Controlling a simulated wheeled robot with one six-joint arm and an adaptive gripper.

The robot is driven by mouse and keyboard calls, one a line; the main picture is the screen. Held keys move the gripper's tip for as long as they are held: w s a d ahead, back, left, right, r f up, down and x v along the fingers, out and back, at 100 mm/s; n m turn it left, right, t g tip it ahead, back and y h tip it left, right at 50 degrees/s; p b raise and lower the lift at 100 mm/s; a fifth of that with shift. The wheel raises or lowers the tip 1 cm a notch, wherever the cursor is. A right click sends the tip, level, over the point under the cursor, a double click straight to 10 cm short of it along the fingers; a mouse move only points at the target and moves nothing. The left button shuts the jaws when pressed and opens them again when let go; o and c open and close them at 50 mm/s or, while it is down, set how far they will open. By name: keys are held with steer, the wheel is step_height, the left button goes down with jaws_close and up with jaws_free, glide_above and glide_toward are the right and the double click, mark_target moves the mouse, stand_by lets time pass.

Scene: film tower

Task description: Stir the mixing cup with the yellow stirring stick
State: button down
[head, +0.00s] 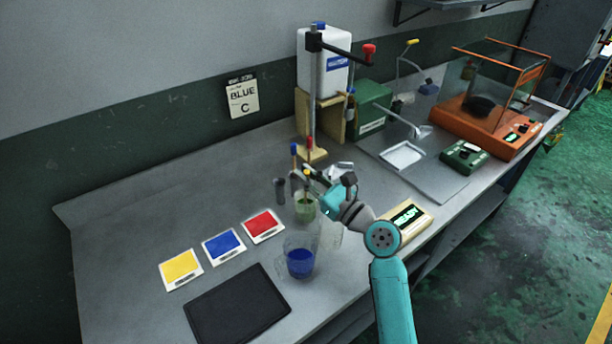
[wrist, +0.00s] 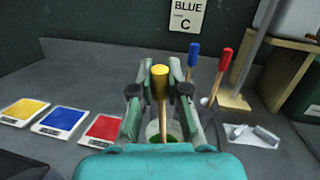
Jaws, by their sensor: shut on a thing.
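My gripper (wrist: 160,92) is shut on the yellow stirring stick (wrist: 160,76), whose yellow end stands up between the fingers. The stick is about upright. Its lower part reaches down to a clear cup with green contents (wrist: 153,131) and appears to be inside it; the tip is hidden. In the head view my gripper (head: 313,190) is over this cup (head: 305,211). A second clear cup with blue liquid (head: 300,263) stands nearer the front. Which one is the mixing cup is not marked.
Blue-ended (wrist: 194,50) and red-ended (wrist: 225,60) sticks stand close to the right of my gripper. Yellow (head: 181,267), blue (head: 223,244) and red (head: 262,224) cards lie left. A black mat (head: 237,305) lies in front. A lit READY box (head: 408,220) is right.

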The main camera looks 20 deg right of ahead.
step_height(320, 180, up, 8)
steer(key=s, duration=0.1)
steer(key=shift+s+a+r, duration=0.15)
steer(key=shift+s+r, duration=0.05)
steer(key=shift+s, duration=0.1)
stand_by(0.6)
stand_by(0.6)
